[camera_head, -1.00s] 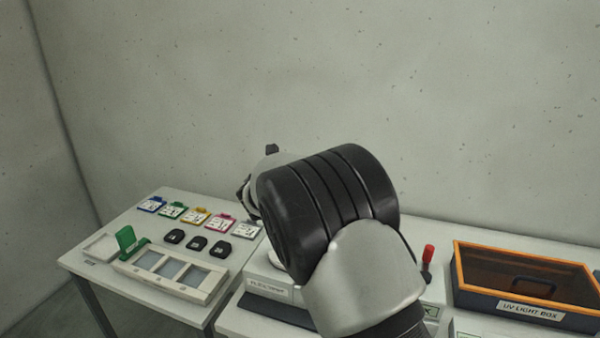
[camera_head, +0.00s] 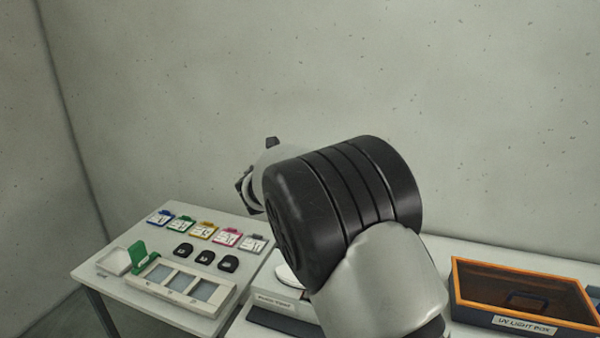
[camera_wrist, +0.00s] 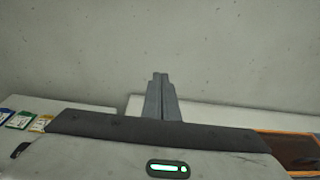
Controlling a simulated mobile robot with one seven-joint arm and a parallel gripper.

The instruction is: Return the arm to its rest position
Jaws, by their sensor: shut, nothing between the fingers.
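My gripper (camera_wrist: 161,97) shows in the wrist view with its two grey fingers together and nothing between them. It points toward the blank wall, above the tables. In the head view my bent arm fills the middle of the picture and hides the gripper's fingertips. The arm is raised over the gap between the left table (camera_head: 88,270) and the right bench, apart from the things on them.
Several coloured tags (camera_head: 203,231), three black pieces (camera_head: 205,257) and a white three-window tray (camera_head: 150,276) lie on the left table. A green piece (camera_head: 143,257) stands there. An orange-rimmed UV light box (camera_head: 525,328) sits at right. The wall (camera_head: 250,70) is close behind.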

